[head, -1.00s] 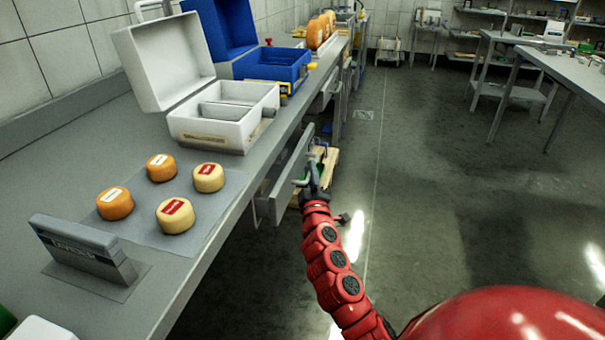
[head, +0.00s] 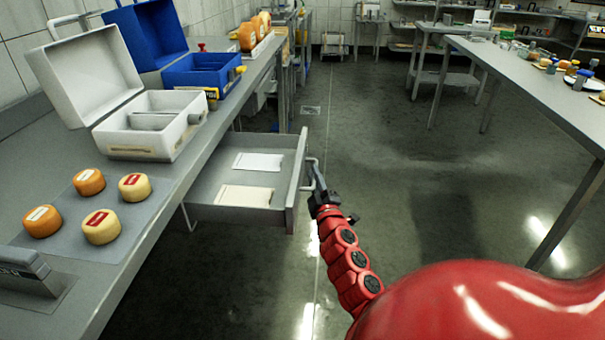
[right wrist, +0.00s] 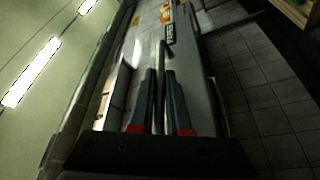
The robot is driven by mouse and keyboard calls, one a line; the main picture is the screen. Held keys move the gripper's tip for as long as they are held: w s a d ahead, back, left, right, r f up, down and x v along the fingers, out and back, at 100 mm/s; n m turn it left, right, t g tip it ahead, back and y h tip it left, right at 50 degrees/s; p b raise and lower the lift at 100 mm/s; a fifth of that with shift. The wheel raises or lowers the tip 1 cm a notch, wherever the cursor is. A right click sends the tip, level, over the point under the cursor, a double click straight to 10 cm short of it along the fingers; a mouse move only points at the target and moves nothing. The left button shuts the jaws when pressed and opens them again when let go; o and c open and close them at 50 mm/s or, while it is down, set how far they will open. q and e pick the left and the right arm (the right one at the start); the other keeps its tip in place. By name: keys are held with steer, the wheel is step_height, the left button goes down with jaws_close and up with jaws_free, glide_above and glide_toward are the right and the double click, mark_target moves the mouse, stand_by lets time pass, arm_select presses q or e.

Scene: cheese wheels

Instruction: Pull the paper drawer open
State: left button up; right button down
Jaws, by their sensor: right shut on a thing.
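The paper drawer (head: 223,212) stands well out from under the worktop in the head view. Two stacks of white paper lie inside it, one farther back (head: 258,162) and one nearer (head: 245,196). Its bar handle (head: 309,172) is on the front panel, facing right. My right gripper (head: 316,180) is at that handle and shut on it. In the right wrist view the handle bar (right wrist: 160,85) runs between the two dark fingers (right wrist: 160,100). My left gripper is not in view.
On the worktop (head: 160,190) are several cheese wheels (head: 101,227) on a mat, an open white case (head: 150,130) and an open blue case (head: 203,75). Another table (head: 530,80) stands at the right. The floor between is clear.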

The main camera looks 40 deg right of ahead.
steer(key=shift+s+d, duration=0.2)
steer(key=c, duration=0.9)
jaws_free()
steer(key=p+v, duration=0.1)
steer(key=v, duration=1.6)
steer(key=shift+s+a, duration=0.1)
steer(key=shift+s, duration=0.05)
steer(key=shift+f, duration=0.1)
